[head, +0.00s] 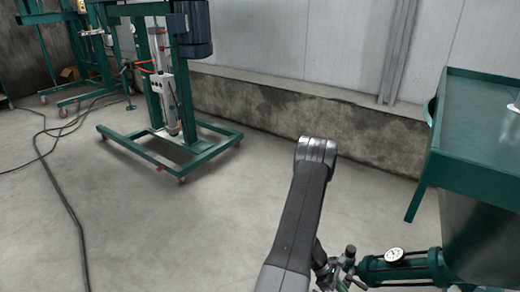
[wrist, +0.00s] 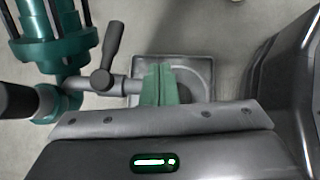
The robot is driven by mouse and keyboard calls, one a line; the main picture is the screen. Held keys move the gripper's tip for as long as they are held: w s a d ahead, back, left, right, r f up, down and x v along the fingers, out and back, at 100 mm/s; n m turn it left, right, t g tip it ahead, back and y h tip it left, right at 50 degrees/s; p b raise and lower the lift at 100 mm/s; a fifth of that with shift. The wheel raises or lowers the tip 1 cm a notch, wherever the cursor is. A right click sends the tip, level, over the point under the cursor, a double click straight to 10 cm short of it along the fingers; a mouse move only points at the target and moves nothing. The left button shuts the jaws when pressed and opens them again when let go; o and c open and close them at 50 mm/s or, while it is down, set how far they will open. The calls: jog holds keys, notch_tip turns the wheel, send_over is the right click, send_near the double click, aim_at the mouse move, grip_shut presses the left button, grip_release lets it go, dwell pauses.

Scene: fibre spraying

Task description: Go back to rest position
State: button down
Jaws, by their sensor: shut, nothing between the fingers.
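In the wrist view my gripper (wrist: 159,82) shows as two green fingers pressed together with nothing between them. The fingers point away over a grey square tray-like part (wrist: 205,72). A metal valve with a dark lever handle (wrist: 108,55) is just left of the fingers; I cannot tell whether they touch. In the head view my dark arm link rises in the lower middle, and my gripper cannot be made out there. A valve assembly (head: 343,268) shows just right of the arm, partly hidden by it.
A green machine (head: 475,130) with a flat top and a pressure gauge (head: 396,255) stands close on the right. A green wheeled frame (head: 170,150) stands at the back left. A dark hose (head: 70,210) lies on the left floor. A low concrete wall (head: 290,110) runs behind; the middle floor is clear.

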jog(key=shift+w+a+p, duration=0.25)
jog(key=shift+a+p, duration=0.1)
jog(key=shift+p, duration=0.15)
jog(key=shift+w, duration=0.1)
jog(key=shift+d+f+b, duration=0.1)
jog(key=shift+f+b, duration=0.05)
jog(key=shift+b, duration=0.15)
